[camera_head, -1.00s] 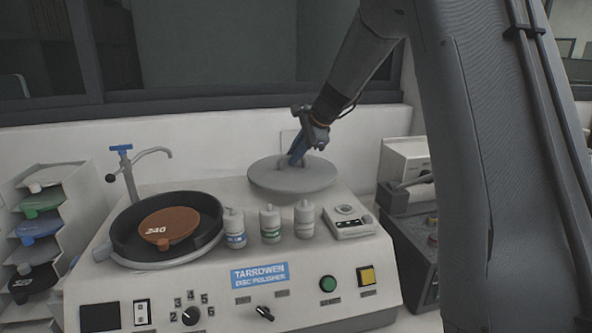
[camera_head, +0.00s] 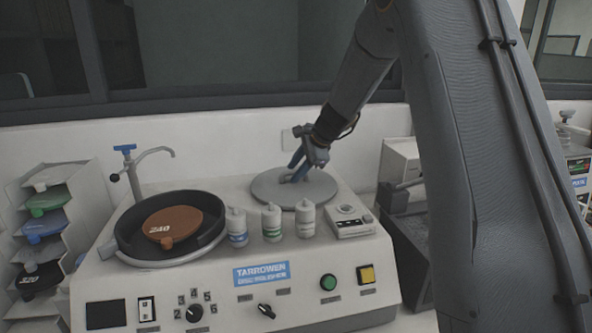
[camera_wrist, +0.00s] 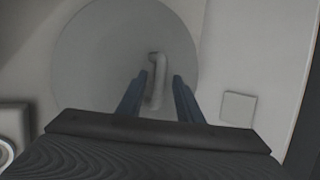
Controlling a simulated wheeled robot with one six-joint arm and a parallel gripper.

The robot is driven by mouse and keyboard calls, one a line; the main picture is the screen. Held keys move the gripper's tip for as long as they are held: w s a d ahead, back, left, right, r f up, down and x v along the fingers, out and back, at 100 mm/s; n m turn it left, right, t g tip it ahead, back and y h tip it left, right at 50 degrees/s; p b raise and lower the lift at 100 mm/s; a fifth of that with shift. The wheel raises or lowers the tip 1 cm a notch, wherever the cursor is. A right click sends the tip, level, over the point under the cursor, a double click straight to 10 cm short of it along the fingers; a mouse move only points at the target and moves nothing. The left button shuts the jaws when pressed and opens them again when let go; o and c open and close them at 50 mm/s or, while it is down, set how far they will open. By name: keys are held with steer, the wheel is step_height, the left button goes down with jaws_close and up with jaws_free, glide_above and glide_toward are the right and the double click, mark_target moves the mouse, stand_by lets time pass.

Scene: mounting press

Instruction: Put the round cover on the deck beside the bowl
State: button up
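The round grey cover (camera_head: 318,190) lies flat on the right rear part of the polisher's deck (camera_head: 352,262), behind the bottles and to the right of the bowl. It also shows in the wrist view (camera_wrist: 95,60), with its upright handle (camera_wrist: 158,75) near the middle. My gripper (camera_head: 297,170) is just above the cover. In the wrist view my gripper (camera_wrist: 157,98) is open, its two blue fingers on either side of the handle with a gap at each side. The dark bowl (camera_head: 128,232) is uncovered and holds a brown disc (camera_head: 172,224) marked 240.
Several white bottles, including one with a blue label (camera_head: 237,228), stand between bowl and cover. A small control box (camera_head: 350,222) sits to their right. A tap (camera_head: 133,172) rises behind the bowl. A disc rack (camera_head: 42,205) stands left. The wall (camera_head: 230,135) is close behind.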

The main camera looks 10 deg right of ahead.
steer(key=shift+r, duration=0.2)
steer(key=b+v, duration=0.4)
steer(key=v, duration=0.8)
